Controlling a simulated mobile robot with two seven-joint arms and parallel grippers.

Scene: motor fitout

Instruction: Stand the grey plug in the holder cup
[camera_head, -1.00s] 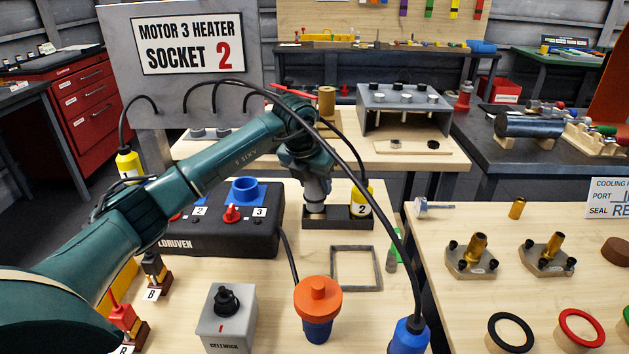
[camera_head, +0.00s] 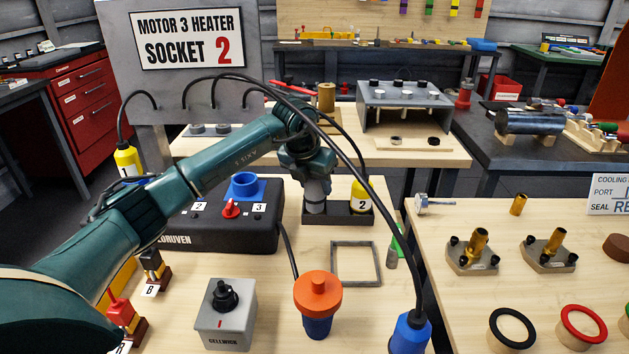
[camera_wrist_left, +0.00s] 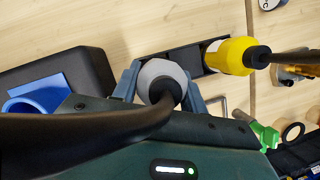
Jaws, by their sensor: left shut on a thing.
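The grey plug (camera_head: 316,196) is upright at the left part of the black holder (camera_head: 336,219). My left gripper (camera_head: 316,184) points down and is shut on it. In the left wrist view the plug's pale round top (camera_wrist_left: 153,73) sits between the two blue-grey fingers of my gripper (camera_wrist_left: 162,84), with a thick black cable rising from it. The holder (camera_wrist_left: 186,61) also shows there, partly covered by the plug. Its left cup is hidden, so I cannot tell how deep the plug sits. My right gripper is out of view.
A yellow plug marked 2 (camera_head: 362,195) stands in the holder's right part. The black box with a blue socket (camera_head: 244,187) lies to the left. A grey square frame (camera_head: 356,284) and an orange-topped blue plug (camera_head: 318,298) are nearer. Black cables arch overhead.

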